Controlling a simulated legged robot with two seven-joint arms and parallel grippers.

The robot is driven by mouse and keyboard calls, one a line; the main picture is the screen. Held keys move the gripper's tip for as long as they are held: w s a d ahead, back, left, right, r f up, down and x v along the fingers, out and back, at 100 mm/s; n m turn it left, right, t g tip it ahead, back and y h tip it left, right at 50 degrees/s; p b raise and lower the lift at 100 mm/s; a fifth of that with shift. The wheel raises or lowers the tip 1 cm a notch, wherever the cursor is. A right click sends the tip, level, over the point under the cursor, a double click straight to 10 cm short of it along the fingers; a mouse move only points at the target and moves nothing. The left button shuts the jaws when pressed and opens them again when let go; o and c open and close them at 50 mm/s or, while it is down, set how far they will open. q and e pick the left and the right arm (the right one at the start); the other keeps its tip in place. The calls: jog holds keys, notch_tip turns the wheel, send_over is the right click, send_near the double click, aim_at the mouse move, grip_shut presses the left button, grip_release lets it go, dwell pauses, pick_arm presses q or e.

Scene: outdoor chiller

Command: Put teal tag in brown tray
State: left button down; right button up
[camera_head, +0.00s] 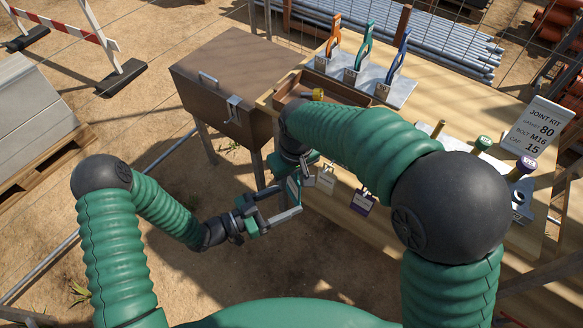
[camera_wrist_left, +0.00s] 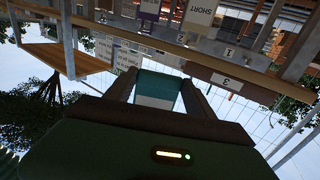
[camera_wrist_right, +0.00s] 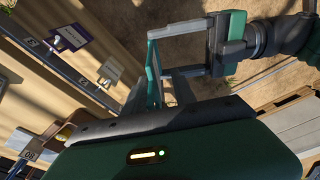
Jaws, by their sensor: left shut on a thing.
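The teal tag (camera_head: 293,187) is a small teal and white plate in front of the workbench. My left gripper (camera_head: 286,203) is shut on it; the left wrist view shows the tag (camera_wrist_left: 157,88) between the fingers. My right gripper (camera_head: 305,168) is close by, partly hidden by its own arm. In the right wrist view the tag (camera_wrist_right: 153,76) is nearly edge-on by the right fingers (camera_wrist_right: 162,90), which look apart. The brown tray (camera_head: 284,92) is on the bench's left end, partly behind my right arm, with a yellow-ended item in it.
A cream tag (camera_head: 326,180) and a purple tag (camera_head: 362,202) hang along the bench front. Orange, teal and blue handled tools stand on a grey rack (camera_head: 398,90). A brown lidded box (camera_head: 225,85) stands left of the bench. A sign (camera_head: 535,130) stands at right.

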jog(key=shift+f, duration=0.1)
jog(key=shift+d, duration=0.1)
jog(key=c, duration=0.7)
pick_arm(q)
jog(key=c, duration=0.7)
grip_release()
jog(key=shift+d, duration=0.1)
jog(key=o, duration=0.4)
jog(key=shift+o, duration=0.2)
